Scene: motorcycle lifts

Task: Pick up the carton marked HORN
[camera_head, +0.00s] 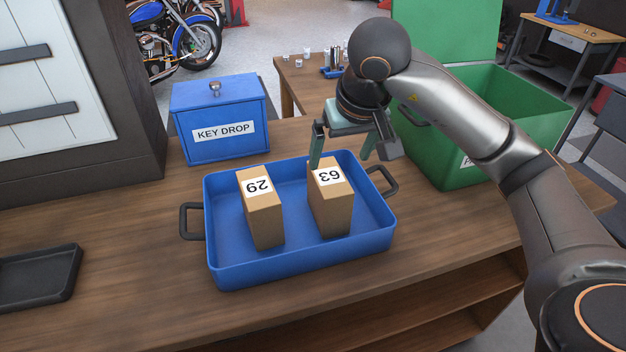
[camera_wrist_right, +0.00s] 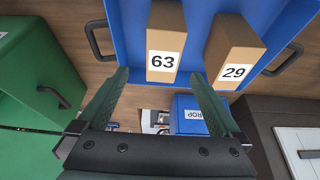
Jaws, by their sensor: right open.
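Two brown cartons stand upright in a blue tray (camera_head: 230,276). The left carton (camera_head: 264,222) has a white label reading 29; the right carton (camera_head: 333,210) has one reading 63. No label reading HORN shows on the visible faces. My right gripper (camera_head: 340,161) is open and empty, above the tray's far edge, just behind the carton 63. In the right wrist view, the carton 63 (camera_wrist_right: 163,28) lies ahead of the open green fingers, roughly between their lines, and the carton 29 (camera_wrist_right: 232,45) is to the right. My left gripper is not in view.
A blue KEY DROP box (camera_head: 219,148) stands behind the tray. An open green bin (camera_head: 445,167) stands at right, partly hidden by my right arm. A black tray (camera_head: 38,279) lies at left. Bare wooden bench top (camera_head: 150,240) shows around the blue tray.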

